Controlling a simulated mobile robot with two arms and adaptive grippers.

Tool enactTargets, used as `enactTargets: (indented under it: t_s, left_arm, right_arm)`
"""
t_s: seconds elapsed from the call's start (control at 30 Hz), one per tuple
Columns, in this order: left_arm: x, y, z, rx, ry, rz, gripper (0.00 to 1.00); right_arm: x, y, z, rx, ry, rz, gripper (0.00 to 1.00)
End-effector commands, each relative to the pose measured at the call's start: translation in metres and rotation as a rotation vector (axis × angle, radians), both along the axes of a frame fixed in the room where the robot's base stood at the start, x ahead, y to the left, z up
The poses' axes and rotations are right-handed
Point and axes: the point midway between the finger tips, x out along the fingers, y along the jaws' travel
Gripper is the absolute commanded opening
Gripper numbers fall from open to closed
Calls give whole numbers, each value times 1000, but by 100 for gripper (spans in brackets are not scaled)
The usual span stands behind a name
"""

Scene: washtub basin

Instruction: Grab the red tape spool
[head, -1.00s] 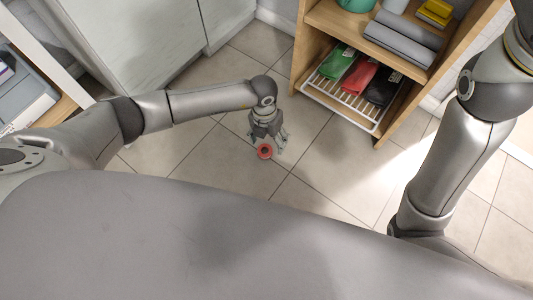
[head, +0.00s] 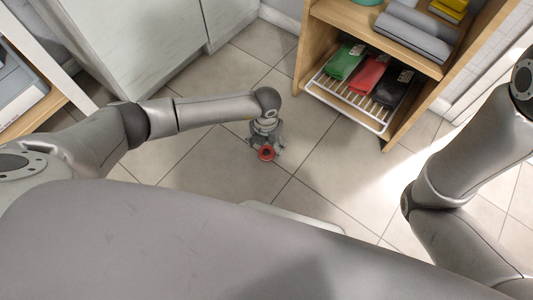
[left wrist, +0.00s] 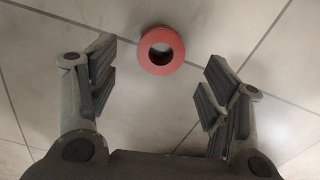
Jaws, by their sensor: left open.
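The red tape spool (head: 266,154) is a small ring with a dark hole, on the tiled floor in the head view. It also shows in the left wrist view (left wrist: 161,67), at the top middle. My left gripper (head: 265,148) points down at the spool. In the left wrist view its two fingers (left wrist: 160,80) are wide apart and empty, with the spool between and slightly beyond them, touching neither. In the head view only my right arm's links show at the right; its gripper is out of view.
A wooden shelf (head: 393,142) stands at the upper right. Its wire rack (head: 350,105) holds green, red and black packages, with grey rolls (head: 412,30) above. Pale cabinets (head: 150,50) stand at the upper left. The floor around the spool is clear.

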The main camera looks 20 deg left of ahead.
Motion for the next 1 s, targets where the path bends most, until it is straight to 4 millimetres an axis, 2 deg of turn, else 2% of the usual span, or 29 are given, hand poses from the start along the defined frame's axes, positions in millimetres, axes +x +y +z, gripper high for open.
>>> enactTargets:
  t_s: [0.03, 0.33, 0.67, 0.93, 1.0]
  left_arm:
    - [0, 0, -10, 0, 0, 0, 72]
    - [1, -1, -42, -1, 0, 0, 72]
    - [1, -1, -44, -1, 0, 0, 72]
    - [1, -1, -44, -1, 0, 0, 37]
    - [1, -1, -44, -1, 0, 0, 34]
  right_arm:
    - [-1, 0, -9, 0, -4, 0, 58]
    - [-2, 0, -40, 0, -6, 0, 58]
    - [-2, 0, -41, -1, -5, 0, 58]
    - [-2, 0, -41, -1, -5, 0, 58]
    - [-2, 0, -41, -1, -5, 0, 58]
